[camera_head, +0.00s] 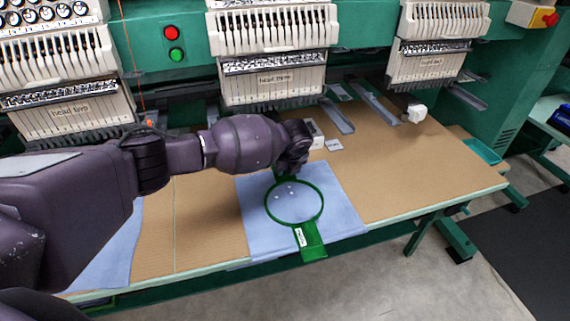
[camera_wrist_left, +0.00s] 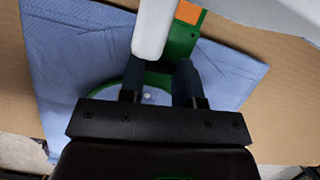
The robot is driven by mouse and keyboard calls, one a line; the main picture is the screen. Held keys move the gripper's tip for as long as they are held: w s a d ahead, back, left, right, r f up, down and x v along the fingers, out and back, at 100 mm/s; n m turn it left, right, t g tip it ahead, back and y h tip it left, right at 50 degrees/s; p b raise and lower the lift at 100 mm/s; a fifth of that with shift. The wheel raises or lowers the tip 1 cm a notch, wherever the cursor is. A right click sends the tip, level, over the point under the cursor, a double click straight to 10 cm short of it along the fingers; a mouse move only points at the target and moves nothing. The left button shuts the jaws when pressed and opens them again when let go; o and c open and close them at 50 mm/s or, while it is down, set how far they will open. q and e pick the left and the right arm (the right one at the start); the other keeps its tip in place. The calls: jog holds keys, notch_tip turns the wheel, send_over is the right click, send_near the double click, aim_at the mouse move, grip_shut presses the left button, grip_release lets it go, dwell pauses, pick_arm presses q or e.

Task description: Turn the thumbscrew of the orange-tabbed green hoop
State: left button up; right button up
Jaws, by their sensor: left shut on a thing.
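The green hoop (camera_head: 319,213) lies on the blue cloth (camera_head: 345,205), its labelled green bracket (camera_head: 312,241) toward the table's front edge. In the left wrist view, the hoop (camera_wrist_left: 180,42) shows its orange tab (camera_wrist_left: 189,12) at the top. My left gripper (camera_head: 290,168) is at the hoop's far side. In the left wrist view, my left gripper (camera_wrist_left: 160,78) has its fingers on either side of the hoop's end, shut on what appears to be its thumbscrew. The thumbscrew itself is hidden. My right gripper is not in view.
A white rounded machine part (camera_wrist_left: 153,28) hangs close over the fingers in the left wrist view. The machine head (camera_head: 273,80) stands just behind the gripper.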

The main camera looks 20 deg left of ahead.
pick_arm(q)
jog(key=m+h, duration=0.1)
jog(key=m, duration=0.2)
jog(key=shift+a+r+t+p, duration=0.1)
jog(key=shift+a+t+p, duration=0.05)
jog(key=shift+t+p, duration=0.2)
jog(key=m, duration=0.2)
jog(key=shift+a+m+t+h, duration=0.1)
jog(key=shift+m+t+h, duration=0.2)
jog(key=shift+h, duration=0.1)
jog(key=shift+m+h, duration=0.4)
jog(key=shift+m, duration=0.5)
jog(key=shift+m+h+b, duration=0.3)
jog(key=shift+m+b, duration=0.05)
jog(key=shift+m, duration=0.35)
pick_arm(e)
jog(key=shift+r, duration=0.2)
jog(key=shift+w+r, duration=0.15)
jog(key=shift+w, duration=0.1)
pick_arm(q)
jog(key=o, duration=0.9)
jog(key=shift+o, duration=0.2)
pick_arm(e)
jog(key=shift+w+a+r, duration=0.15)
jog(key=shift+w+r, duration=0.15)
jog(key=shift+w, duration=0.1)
pick_arm(q)
jog(key=shift+s, duration=0.1)
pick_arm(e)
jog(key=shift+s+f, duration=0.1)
